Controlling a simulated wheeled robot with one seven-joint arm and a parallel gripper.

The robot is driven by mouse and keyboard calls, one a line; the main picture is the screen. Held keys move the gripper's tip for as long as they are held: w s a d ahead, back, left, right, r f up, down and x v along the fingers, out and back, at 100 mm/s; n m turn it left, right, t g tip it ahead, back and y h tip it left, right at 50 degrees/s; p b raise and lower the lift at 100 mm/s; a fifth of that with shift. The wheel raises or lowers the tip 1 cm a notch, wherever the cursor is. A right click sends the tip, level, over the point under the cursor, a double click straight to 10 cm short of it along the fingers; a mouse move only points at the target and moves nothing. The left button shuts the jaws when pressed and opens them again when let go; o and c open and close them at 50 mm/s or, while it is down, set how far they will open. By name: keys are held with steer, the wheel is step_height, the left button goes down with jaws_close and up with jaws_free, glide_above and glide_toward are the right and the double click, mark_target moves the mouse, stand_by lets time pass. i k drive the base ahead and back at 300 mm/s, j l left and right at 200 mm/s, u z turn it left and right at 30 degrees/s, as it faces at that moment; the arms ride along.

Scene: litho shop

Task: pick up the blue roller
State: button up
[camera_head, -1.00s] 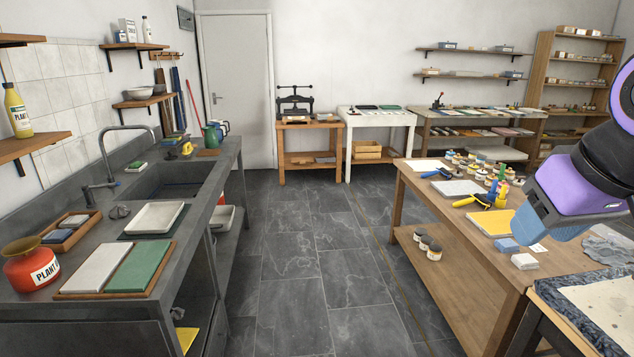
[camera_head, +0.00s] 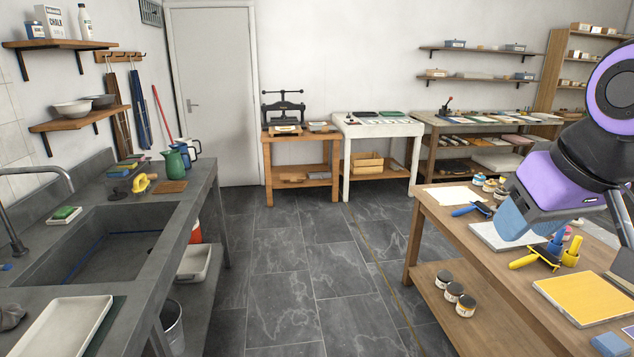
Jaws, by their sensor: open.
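The blue roller (camera_head: 468,210) lies on the wooden worktable (camera_head: 432,212) at right, near its far left corner, beside a white paper sheet. Its blue handle points left; its far end is dark and small. My gripper (camera_head: 522,218) hangs at the right of the picture on my purple and black arm, open, with nothing seen in it. It shows over the worktable, apart from the roller in the picture. Its fingertips are not clear, and it hides part of the tabletop behind it.
A yellow-handled roller (camera_head: 535,258), a grey slab (camera_head: 490,238), a yellow slab (camera_head: 585,298) and ink jars (camera_head: 479,179) share the worktable. Several jars stand on its lower shelf. A sink counter (camera_head: 185,245) runs along the left. The tiled floor (camera_head: 290,290) between is clear.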

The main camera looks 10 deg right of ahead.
mark_target(466, 209)
steer(key=i+z, duration=0.1)
steer(key=i, duration=0.75)
steer(key=i+j, duration=0.15)
steer(key=i, duration=0.75)
steer(key=i+l+z, duration=0.1)
steer(key=i+z, duration=0.2)
steer(key=z, duration=0.15)
steer(key=i+z, duration=0.4)
steer(key=i+j+z, duration=0.1)
steer(key=i+z, duration=0.2)
steer(key=z, duration=0.15)
steer(key=i+j+z, duration=0.2)
steer(key=z, duration=0.2)
steer(key=i, duration=0.1)
